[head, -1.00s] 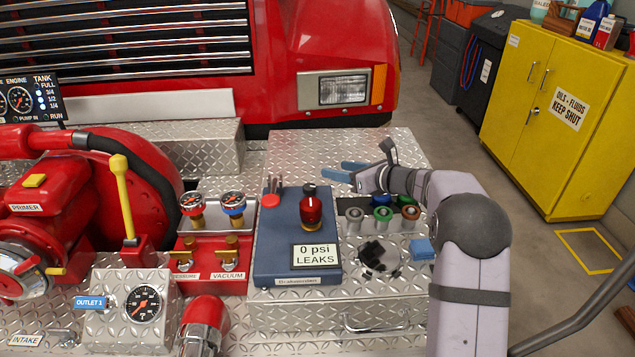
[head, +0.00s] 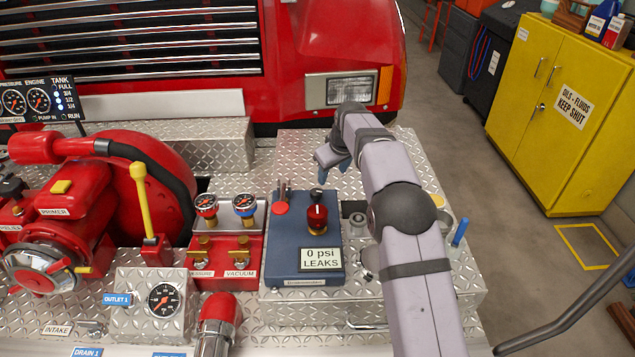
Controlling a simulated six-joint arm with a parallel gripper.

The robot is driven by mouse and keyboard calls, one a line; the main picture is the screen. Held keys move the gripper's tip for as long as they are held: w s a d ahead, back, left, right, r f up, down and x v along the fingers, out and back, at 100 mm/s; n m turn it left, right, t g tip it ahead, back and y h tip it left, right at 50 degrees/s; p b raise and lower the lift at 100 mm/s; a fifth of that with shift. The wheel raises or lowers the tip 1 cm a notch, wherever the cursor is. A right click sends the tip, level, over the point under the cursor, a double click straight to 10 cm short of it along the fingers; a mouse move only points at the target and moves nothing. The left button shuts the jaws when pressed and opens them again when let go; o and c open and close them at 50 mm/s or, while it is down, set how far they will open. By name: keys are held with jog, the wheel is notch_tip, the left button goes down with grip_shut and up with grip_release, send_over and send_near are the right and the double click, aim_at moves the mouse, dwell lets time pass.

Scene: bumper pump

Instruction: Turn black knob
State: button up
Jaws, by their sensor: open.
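A small black knob (head: 317,195) tops a red fixture (head: 317,218) on the blue panel box (head: 290,255). Its front carries a sign (head: 320,258) reading "0 psi LEAKS". My gripper (head: 335,167) is just behind and above the knob, fingers pointing down, apart from it as far as I can see. Its blue-tipped fingers are spread and hold nothing. My forearm covers much of the deck right of the box, including most of a round plate (head: 369,262) where dark parts showed earlier.
Two gauges (head: 225,205) on a red block stand left of the box, with a yellow lever (head: 141,195) farther left. A ring-shaped fitting (head: 358,221) is beside my forearm. A blue upright piece (head: 460,232) stands at right. The deck behind the box is clear.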

aim_at(316, 191)
jog(key=shift+m+g+y, duration=0.4)
jog(key=shift+m+g, duration=0.1)
jog(key=shift+w+a+f+p, duration=0.1)
jog(key=shift+a+f+p, duration=0.55)
jog(key=shift+f, duration=0.45)
jog(key=shift+w+a+f+p, duration=0.1)
jog(key=shift+a+f+p, duration=0.4)
jog(key=shift+a+f, duration=0.45)
jog(key=shift+a+f+p, duration=0.55)
jog(key=shift+a+f, duration=0.05)
jog(key=shift+f, duration=0.6)
jog(key=c, duration=1)
